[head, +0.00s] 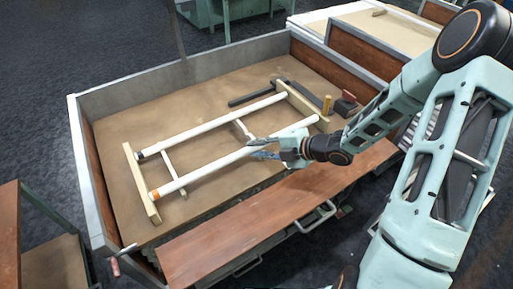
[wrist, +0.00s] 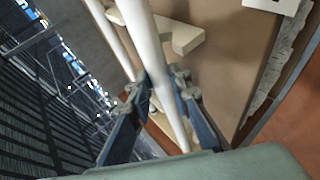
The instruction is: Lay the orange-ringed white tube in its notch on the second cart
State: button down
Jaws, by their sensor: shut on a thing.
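In the wrist view the tube (wrist: 144,36) runs between the fingers (wrist: 160,88). I cannot tell whether its ends sit in notches or just above them. A second white tube (head: 205,128) with a dark ring lies parallel behind it across the same bars.
The cart has grey and brown raised walls (head: 90,180) and a brown front ledge (head: 250,225). Short wooden crosspieces (head: 172,172) lie between the tubes. A black tool (head: 250,98), a yellow peg (head: 327,104) and a red-topped block (head: 347,100) are at the right. The cart floor's back left is clear.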

jog(key=shift+f+b, duration=0.6)
jog(key=shift+f, duration=0.05)
jog(key=c, duration=1.8)
grip_release()
jog(key=shift+o, duration=0.2)
jog(key=shift+r, duration=0.1)
jog(key=shift+r+p, duration=0.45)
jog(key=shift+p, duration=0.1)
jog(key=p+v, duration=0.2)
jog(key=v, duration=1)
jog(key=shift+w+r, duration=0.1)
